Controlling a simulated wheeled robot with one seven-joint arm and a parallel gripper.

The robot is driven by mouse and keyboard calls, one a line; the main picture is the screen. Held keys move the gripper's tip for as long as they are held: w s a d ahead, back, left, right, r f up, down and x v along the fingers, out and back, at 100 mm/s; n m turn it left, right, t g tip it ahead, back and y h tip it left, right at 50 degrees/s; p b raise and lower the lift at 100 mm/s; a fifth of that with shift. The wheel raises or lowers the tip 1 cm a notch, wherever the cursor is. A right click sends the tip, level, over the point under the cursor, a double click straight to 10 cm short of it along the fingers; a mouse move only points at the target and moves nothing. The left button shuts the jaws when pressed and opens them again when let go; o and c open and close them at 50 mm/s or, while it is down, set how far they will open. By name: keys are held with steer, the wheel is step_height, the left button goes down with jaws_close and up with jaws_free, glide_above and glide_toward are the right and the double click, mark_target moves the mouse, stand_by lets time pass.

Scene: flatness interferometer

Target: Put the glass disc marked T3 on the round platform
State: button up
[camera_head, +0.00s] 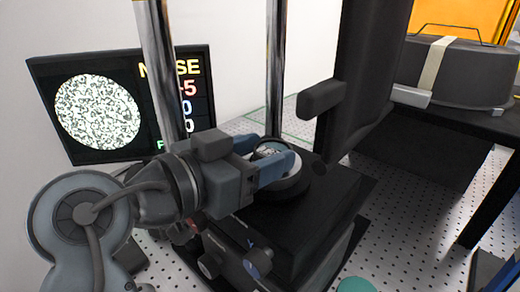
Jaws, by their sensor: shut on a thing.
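My gripper (277,164) has its blue fingers shut on a small round glass disc (271,149), which shows pale and grey between the fingertips. The disc is at the round platform (290,188), a dark round piece on top of the black instrument base. The fingers hide part of both, and I cannot tell whether the disc touches the platform or is just above it. Any marking on the disc is too small to read.
Two shiny vertical posts (275,70) rise close to my gripper. A black column with a jutting arm (321,98) stands at the right. A monitor (99,112) shows a speckled circle and partly hidden text. A dark case (460,72) rests on a bench behind.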

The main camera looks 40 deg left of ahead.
steer(key=shift+f, duration=0.15)
steer(key=o, duration=1.1)
steer(key=shift+r, duration=0.25)
steer(key=b+v, duration=0.3)
steer(key=v, duration=0.9)
steer(key=shift+f, duration=0.2)
